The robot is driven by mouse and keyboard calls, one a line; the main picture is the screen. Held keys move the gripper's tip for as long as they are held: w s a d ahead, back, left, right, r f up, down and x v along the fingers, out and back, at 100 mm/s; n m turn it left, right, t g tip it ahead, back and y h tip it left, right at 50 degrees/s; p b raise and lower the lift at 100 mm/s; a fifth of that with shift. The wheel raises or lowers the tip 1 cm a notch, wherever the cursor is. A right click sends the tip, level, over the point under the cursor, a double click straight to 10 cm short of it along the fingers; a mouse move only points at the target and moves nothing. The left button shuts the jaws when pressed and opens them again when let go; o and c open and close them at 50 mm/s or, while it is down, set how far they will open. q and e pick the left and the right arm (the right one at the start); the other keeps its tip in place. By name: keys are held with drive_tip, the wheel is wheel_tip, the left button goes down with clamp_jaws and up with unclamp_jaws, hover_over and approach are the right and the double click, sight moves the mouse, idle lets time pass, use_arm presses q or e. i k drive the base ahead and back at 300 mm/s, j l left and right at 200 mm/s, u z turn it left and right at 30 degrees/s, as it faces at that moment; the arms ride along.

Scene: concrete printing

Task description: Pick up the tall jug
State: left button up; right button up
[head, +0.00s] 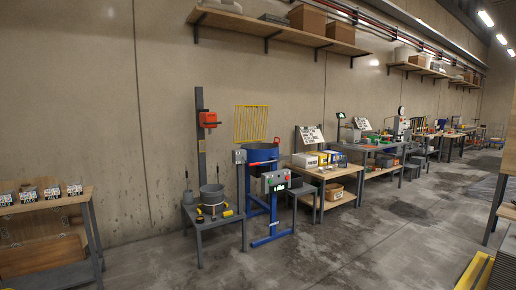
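No thing in the head view shows clearly as a tall jug. A small dark upright vessel (188,197) stands at the left back of a small grey table (222,220), with something thin rising above it. It is too small to tell whether it is the jug. A wider grey pot (212,195) stands beside it on the same table. Neither of my grippers is in view.
A blue machine (265,195) with a control box stands right of the grey table. Workbenches (325,172) line the wall towards the right. The wooden bench (45,205) is at the left edge. The concrete floor (340,245) is open in the middle.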

sight(343, 163)
drive_tip(key=i+l+z, duration=0.25)
drive_tip(key=i, duration=0.2)
drive_tip(key=i+z, duration=0.25)
drive_tip(key=i, duration=0.2)
drive_tip(key=i+z, duration=0.1)
drive_tip(key=i, duration=3.35)
